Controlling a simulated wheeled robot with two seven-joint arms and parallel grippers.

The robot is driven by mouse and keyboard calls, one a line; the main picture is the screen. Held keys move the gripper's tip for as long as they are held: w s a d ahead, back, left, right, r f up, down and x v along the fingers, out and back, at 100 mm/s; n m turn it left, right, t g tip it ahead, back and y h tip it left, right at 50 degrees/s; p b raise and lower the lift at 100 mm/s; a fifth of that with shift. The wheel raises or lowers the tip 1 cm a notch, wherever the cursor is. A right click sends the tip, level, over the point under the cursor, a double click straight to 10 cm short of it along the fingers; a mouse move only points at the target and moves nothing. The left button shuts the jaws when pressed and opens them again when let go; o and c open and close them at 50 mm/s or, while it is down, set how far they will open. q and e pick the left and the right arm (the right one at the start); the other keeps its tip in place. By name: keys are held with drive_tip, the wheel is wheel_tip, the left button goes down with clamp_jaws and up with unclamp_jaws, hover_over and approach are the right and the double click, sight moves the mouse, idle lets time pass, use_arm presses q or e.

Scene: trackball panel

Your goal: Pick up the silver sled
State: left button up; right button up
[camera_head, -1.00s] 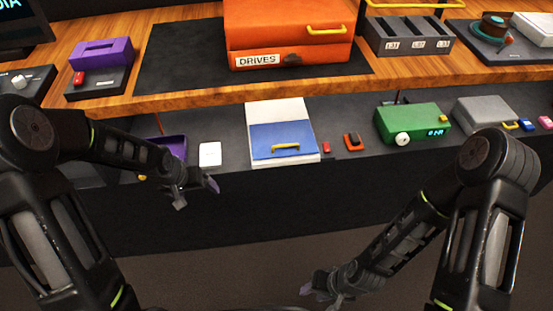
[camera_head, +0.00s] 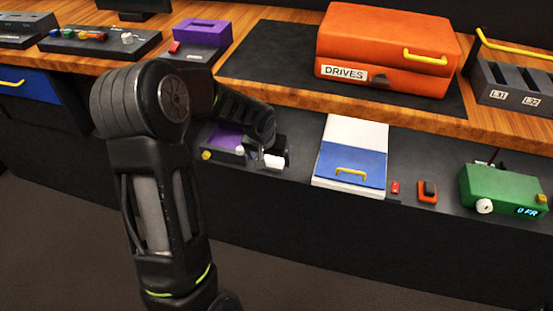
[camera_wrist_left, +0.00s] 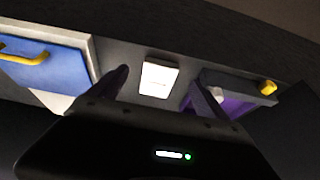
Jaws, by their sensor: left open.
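A small pale block (camera_head: 273,162), which may be the silver sled, lies on the lower shelf between the purple tray and the blue-and-white box. No other thing in view now looks like a silver sled. My left gripper (camera_head: 266,152) is over this block and partly hides it in the head view. In the left wrist view the pale block (camera_wrist_left: 158,78) shows between the two spread fingers of my left gripper (camera_wrist_left: 161,86). The fingers are open, and I cannot tell whether they touch it. My right gripper is out of view.
The purple tray (camera_head: 222,138) with a yellow knob is close on the left. The blue-and-white box (camera_head: 348,165) with a yellow handle is on the right. The wooden upper shelf (camera_head: 290,88) overhangs behind, holding the orange DRIVES case (camera_head: 385,50). A green device (camera_head: 500,190) stands farther right.

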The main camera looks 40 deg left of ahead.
sight(272, 165)
use_arm(q)
drive_tip(key=shift+f, duration=0.2)
drive_tip(key=x, duration=0.5)
drive_tip(key=shift+a+f+b, duration=0.1)
drive_tip(key=shift+a+b, duration=0.1)
drive_tip(key=shift+b, duration=0.2)
idle(0.3)
drive_tip(key=shift+w, duration=0.1)
drive_tip(key=c, duration=1.6)
drive_tip(key=shift+r, duration=0.85)
wheel_tip(272, 165, up, 2)
drive_tip(key=shift+r+p, duration=0.15)
drive_tip(key=shift+p, duration=0.3)
drive_tip(key=s+d+b, duration=0.1)
drive_tip(key=s+d, duration=0.2)
drive_tip(key=s, duration=0.5)
drive_tip(key=s+d+b, duration=0.2)
drive_tip(key=s+d, duration=0.1)
drive_tip(key=s, duration=0.6)
